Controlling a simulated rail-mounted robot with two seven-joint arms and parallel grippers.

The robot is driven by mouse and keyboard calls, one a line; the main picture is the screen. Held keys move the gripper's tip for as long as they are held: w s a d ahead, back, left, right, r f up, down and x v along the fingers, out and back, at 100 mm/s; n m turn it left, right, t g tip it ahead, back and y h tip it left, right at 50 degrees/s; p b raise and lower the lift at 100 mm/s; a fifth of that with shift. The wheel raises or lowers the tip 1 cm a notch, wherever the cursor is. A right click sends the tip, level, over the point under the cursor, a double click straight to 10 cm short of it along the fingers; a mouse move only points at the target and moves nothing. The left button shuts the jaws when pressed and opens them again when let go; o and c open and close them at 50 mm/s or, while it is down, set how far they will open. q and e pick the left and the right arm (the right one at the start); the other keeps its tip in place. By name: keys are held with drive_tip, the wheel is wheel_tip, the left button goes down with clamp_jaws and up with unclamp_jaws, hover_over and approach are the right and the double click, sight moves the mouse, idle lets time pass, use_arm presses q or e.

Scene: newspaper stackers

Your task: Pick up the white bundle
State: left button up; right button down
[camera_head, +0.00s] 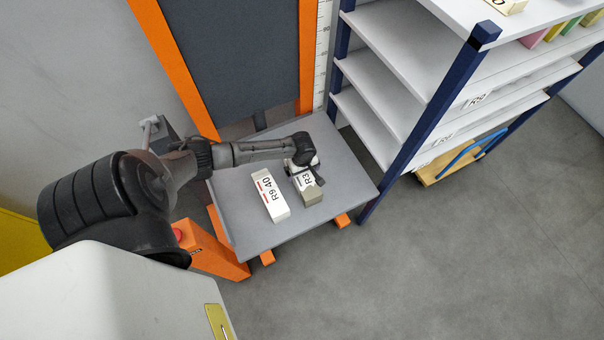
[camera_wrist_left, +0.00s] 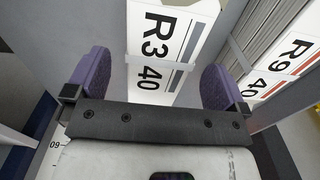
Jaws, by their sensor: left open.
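Two boxy bundles lie side by side on a grey platform (camera_head: 245,232). The left one, labelled R9 40 (camera_head: 270,196), is white with red marks. The other, labelled R3 (camera_head: 310,193), has a white top label and a grey-beige side. My left gripper (camera_head: 305,168) is over the R3 bundle and hides its far part. In the left wrist view the open left gripper (camera_wrist_left: 153,78) has a finger on each side of the R3 40 bundle (camera_wrist_left: 165,35), with gaps visible. The R9 40 bundle (camera_wrist_left: 292,65) is at the right, outside the fingers. My right gripper is not in view.
A white shelf rack with blue posts (camera_head: 425,125) stands right of the platform. An orange-framed dark panel (camera_head: 240,60) stands behind it. A wooden trolley with a blue handle (camera_head: 455,165) is under the rack. The floor at front right is clear.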

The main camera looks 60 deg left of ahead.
sight(302, 176)
use_arm(q)
wheel_tip(302, 176, down, 5)
drive_tip(key=b, duration=0.3)
drive_tip(key=shift+f, duration=0.1)
drive_tip(key=shift+c, duration=0.4)
drive_tip(key=c, duration=1.5)
drive_tip(key=shift+c, duration=0.4)
drive_tip(key=shift+r, duration=0.2)
